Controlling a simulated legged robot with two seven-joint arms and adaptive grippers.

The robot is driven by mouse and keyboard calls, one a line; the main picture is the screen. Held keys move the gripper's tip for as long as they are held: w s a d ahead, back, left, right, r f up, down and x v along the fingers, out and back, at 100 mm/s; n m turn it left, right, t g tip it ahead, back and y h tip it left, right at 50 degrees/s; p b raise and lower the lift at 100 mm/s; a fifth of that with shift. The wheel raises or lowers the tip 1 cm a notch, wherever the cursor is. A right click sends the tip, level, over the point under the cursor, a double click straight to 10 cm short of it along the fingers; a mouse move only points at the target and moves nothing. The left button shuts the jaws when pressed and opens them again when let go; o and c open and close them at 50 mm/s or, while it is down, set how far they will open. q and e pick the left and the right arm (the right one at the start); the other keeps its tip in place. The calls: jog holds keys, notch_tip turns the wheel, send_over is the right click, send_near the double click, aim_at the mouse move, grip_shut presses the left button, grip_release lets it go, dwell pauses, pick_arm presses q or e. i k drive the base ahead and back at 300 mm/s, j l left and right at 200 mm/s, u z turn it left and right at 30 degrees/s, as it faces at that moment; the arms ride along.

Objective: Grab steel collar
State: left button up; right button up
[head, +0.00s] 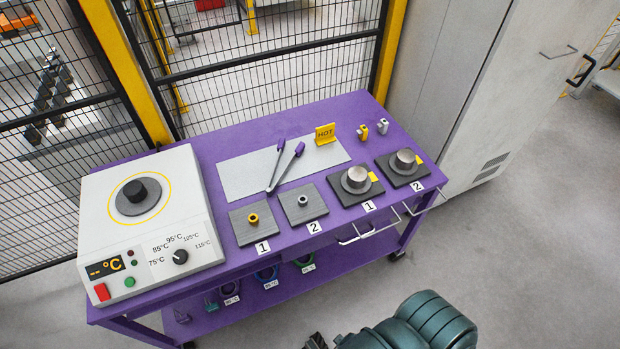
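A small silver-grey ring, which looks like the steel collar (302,200), sits on a dark square plate (291,212) beside a label 2. A brass-coloured ring (253,218) sits on a similar plate (240,235) to its left, beside a label 1. My teal arm enters at the bottom edge. A dark part at its left end, seemingly my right gripper (316,342), is cut off by the frame, well short of the table and the collar. Its fingers cannot be made out. My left gripper is out of view.
The purple table (268,128) carries a white heater (192,240) at left, tongs (286,166) on a grey sheet, a yellow HOT sign (325,134) and two round metal pieces on plates at right. A fence stands behind; a cabinet (500,80) is right.

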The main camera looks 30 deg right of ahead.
aim_at(301, 203)
jog(key=z, duration=1)
